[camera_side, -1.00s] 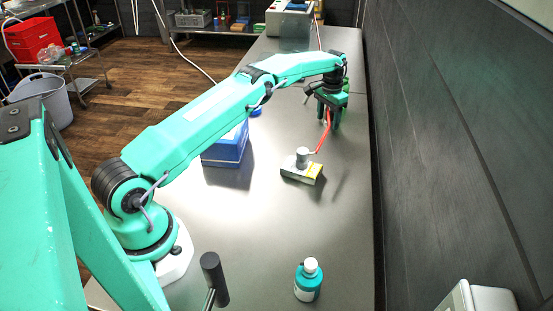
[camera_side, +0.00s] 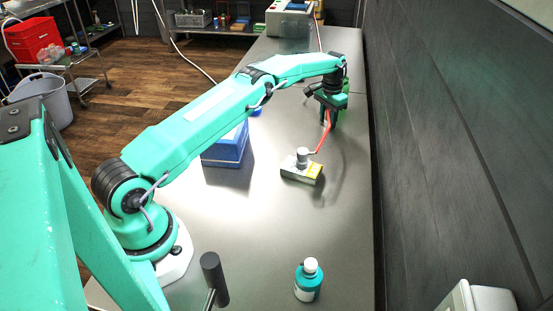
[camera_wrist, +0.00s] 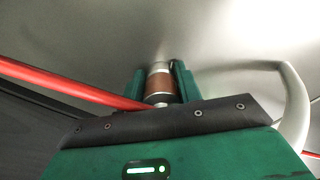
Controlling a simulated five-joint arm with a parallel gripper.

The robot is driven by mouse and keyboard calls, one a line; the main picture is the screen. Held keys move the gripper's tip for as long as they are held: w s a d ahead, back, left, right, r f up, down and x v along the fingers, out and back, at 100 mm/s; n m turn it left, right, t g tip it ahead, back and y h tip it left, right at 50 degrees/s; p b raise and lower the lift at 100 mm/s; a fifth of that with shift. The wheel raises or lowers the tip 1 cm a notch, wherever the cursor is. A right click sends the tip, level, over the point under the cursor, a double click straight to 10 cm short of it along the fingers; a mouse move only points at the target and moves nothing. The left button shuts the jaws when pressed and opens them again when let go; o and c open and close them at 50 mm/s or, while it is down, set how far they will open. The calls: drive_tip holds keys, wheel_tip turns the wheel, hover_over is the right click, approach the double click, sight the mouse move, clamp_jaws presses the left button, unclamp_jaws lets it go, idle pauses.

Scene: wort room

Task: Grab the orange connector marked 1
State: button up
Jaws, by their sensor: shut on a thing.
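My gripper (camera_side: 329,118) is over the far part of the grey bench in the side view. In the wrist view its two green fingers (camera_wrist: 159,84) are closed on a cylindrical connector (camera_wrist: 159,82) with a brownish-orange band and silvery ends. No number is readable on it. A red cable (camera_wrist: 75,87) runs from the left towards the connector's near end, where the gripper body hides the join. In the side view the red cable (camera_side: 322,142) runs from my gripper to a small pale-and-yellow block (camera_side: 301,171) with a grey cylinder on top. The connector is hidden there by the fingers.
A blue box (camera_side: 225,150) stands left of the block, beneath my arm. A teal bottle with a white cap (camera_side: 308,281) stands at the near end. A grey machine (camera_side: 289,22) is at the far end. A dark wall (camera_side: 440,130) borders the bench on the right.

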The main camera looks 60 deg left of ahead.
sight(329, 110)
drive_tip(key=shift+r, duration=0.2)
drive_tip(key=shift+r, duration=1.7)
drive_tip(key=shift+d+r, duration=0.1)
drive_tip(key=shift+r, duration=0.15)
drive_tip(key=s+d+r, duration=0.3)
drive_tip(key=d+r, duration=0.3)
drive_tip(key=d, duration=0.5)
drive_tip(key=shift+r, duration=0.35)
drive_tip(key=shift+s, duration=0.1)
